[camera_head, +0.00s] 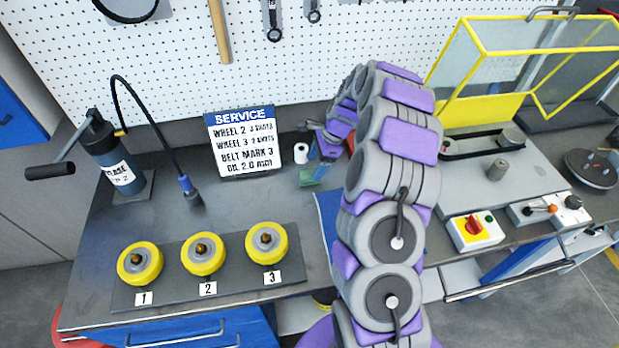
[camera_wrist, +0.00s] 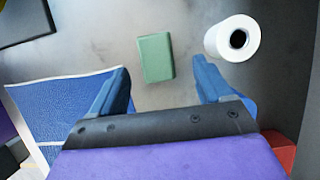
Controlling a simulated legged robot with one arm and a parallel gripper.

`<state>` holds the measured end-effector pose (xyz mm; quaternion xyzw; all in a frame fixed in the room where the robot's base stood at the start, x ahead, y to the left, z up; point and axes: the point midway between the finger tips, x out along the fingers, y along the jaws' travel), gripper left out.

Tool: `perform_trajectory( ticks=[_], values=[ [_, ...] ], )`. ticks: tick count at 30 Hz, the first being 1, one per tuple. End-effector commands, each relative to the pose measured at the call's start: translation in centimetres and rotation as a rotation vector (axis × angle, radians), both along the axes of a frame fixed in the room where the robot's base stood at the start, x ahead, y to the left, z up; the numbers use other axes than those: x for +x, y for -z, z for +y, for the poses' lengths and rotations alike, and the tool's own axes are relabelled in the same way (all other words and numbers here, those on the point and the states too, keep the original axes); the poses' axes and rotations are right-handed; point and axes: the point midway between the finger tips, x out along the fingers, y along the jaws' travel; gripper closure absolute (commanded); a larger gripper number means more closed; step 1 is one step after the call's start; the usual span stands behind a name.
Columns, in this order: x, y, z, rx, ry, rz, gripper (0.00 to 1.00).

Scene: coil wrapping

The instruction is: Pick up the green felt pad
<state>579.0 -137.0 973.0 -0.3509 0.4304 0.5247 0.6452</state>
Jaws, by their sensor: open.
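The green felt pad (camera_wrist: 155,58) is a small rectangular block lying on the grey bench top in the wrist view. It also shows in the head view (camera_head: 314,174), partly covered by my gripper. My gripper (camera_wrist: 161,76) is open, with one blue finger on each side of the picture. The pad appears between the fingertips and slightly beyond them, with no visible contact. In the head view my gripper (camera_head: 322,160) points down near the pad, behind my purple and grey arm. Its height above the bench is hard to tell.
A white roll (camera_wrist: 232,38) stands just right of the pad, close to the right fingertip. A blue cloth (camera_wrist: 65,112) lies to the left, and a red object (camera_wrist: 281,150) is at lower right. The service sign (camera_head: 243,142) and numbered wheels (camera_head: 203,254) are left on the bench.

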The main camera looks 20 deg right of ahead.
Motion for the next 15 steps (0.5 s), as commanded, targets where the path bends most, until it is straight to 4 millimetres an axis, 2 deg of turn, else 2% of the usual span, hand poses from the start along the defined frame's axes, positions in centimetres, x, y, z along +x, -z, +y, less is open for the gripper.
perform_trajectory(
  ticks=[3, 6, 15],
  values=[
    [-0.3, 1.7, 1.4, 0.003, -0.004, 0.006, 0.21],
    [-0.1, 3.0, 1.8, 0.001, -0.002, 0.005, 0.21],
    [-0.1, 3.3, 1.9, 0.0, -0.001, 0.002, 0.23]
  ],
)
